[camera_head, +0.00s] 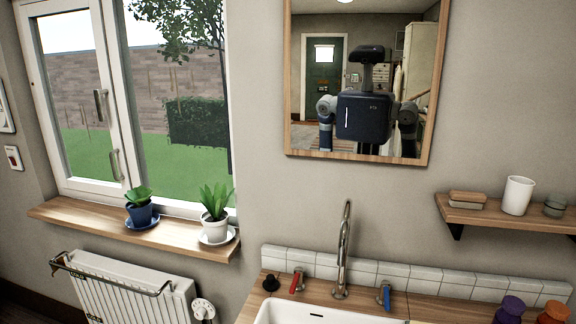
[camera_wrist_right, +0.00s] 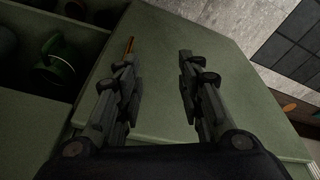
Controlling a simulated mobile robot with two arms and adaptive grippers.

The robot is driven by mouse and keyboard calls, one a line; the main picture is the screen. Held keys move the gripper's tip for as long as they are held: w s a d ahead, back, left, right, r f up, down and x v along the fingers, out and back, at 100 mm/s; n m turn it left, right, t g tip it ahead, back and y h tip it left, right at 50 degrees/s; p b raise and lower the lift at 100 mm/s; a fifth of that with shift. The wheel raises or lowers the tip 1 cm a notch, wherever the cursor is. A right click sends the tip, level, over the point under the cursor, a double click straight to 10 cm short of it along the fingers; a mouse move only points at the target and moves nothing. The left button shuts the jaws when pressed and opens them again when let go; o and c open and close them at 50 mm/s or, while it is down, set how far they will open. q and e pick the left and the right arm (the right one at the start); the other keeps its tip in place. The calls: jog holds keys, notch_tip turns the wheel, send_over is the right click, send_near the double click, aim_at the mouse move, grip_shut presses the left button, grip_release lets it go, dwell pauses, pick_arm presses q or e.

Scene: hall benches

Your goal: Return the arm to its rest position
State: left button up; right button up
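My right gripper (camera_wrist_right: 157,62) shows in the right wrist view with its two fingers apart and nothing between them. It is over a flat grey-green panel (camera_wrist_right: 160,30); I cannot tell how far off the panel is. My left gripper is not directly in view. In the head view the wall mirror (camera_head: 429,100) reflects my dark body with an arm at each side; the grippers cannot be made out there.
The head view shows a sink (camera_head: 330,314) with a tap (camera_head: 344,250), a wooden shelf (camera_head: 490,213), a sill (camera_head: 95,220) with two potted plants and a radiator (camera_head: 130,290). In the right wrist view, dark open compartments lie left, one holding a green rounded vessel (camera_wrist_right: 62,62).

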jog(key=s+f+b, duration=0.2)
jog(key=s+f, duration=0.1)
jog(key=f, duration=1.1)
jog(key=s+d+f+g+b, duration=0.1)
jog(key=s+d+f+b, duration=0.2)
jog(key=s+f, duration=1.3)
notch_tip(320, 180, down, 4)
jog(key=shift+s+d+r+g+b, duration=0.25)
jog(key=shift+s+g+b, duration=0.15)
jog(key=shift+b, duration=0.3)
